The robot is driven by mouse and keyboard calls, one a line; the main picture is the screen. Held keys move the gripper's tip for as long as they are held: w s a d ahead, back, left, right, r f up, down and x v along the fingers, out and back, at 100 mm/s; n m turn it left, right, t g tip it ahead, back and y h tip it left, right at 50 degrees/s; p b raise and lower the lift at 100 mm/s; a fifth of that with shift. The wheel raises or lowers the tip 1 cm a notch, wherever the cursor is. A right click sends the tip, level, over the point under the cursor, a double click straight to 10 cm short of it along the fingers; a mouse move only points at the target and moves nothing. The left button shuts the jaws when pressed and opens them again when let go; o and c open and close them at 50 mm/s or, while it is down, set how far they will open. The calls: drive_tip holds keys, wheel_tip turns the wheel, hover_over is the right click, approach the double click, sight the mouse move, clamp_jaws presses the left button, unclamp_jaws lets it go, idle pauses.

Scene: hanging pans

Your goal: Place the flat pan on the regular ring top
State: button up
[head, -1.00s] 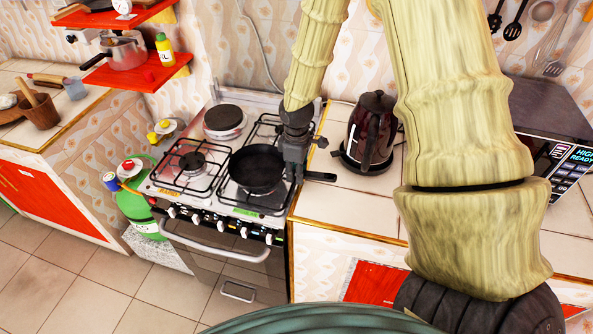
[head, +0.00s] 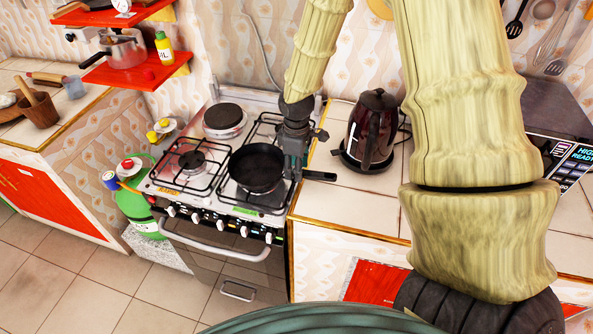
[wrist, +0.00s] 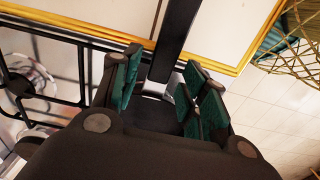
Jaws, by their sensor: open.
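The flat black pan (head: 257,167) rests on the front right burner grate of the stove (head: 222,191), its handle (head: 318,176) pointing right past the stove edge. My gripper (head: 293,172) is open and low at the handle, close to the pan's rim. In the wrist view, the handle (wrist: 180,35) runs between the spread green-padded fingers of my gripper (wrist: 163,88); contact cannot be told. The front left gas burner (head: 192,160) is bare. A round solid hotplate (head: 223,117) sits at the back left. Which one is the regular ring top is not clear from the labels.
A dark electric kettle (head: 371,128) stands on the tiled counter just right of my gripper. A red shelf (head: 140,77) with a pot (head: 121,51) hangs at the upper left. A green gas cylinder (head: 138,205) stands left of the stove. A microwave (head: 560,130) is at far right.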

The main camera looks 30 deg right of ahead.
wheel_tip(320, 180, up, 10)
drive_tip(key=b, duration=0.2)
drive_tip(key=shift+r, duration=0.15)
idle(0.4)
drive_tip(key=shift+r, duration=0.1)
